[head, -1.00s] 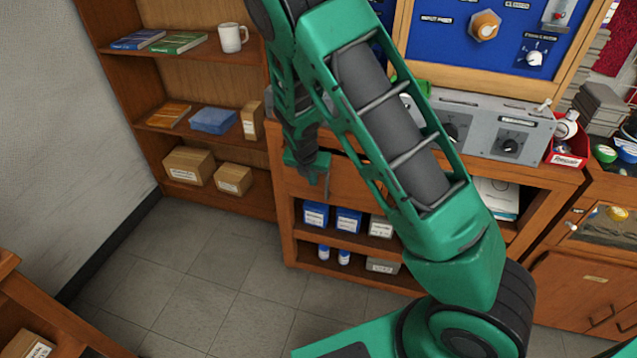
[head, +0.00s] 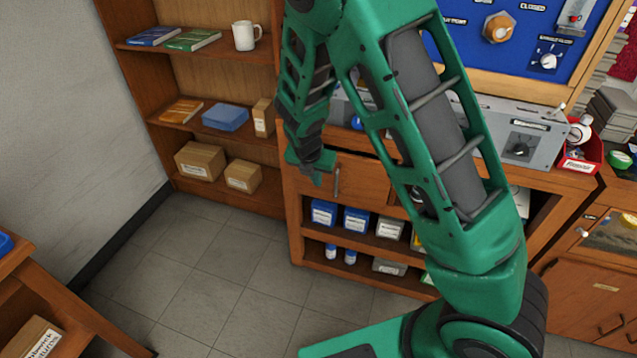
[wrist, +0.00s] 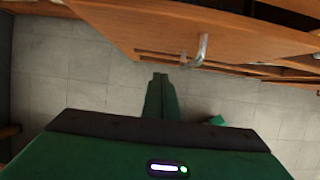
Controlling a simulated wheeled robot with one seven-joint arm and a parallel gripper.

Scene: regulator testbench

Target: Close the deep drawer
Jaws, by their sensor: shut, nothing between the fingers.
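The deep drawer (head: 362,183) is in the wooden bench, below the grey panel, with an upright metal handle (head: 337,182) near its left side. A dark gap shows above its front, so it looks partly open; how far is hard to tell. In the wrist view the handle (wrist: 201,50) sticks out from the wooden front, above and right of my fingers. My gripper (head: 317,174) is shut and empty, pointing down just left of the handle in the head view. In the wrist view my shut fingers (wrist: 160,78) look apart from the handle.
Below the drawer, open shelves hold blue boxes (head: 323,213) and small bottles. A bookcase (head: 185,57) with books, cartons and a mug stands at the left. The tiled floor (head: 205,260) in front is clear. A wooden table (head: 60,290) is at the lower left.

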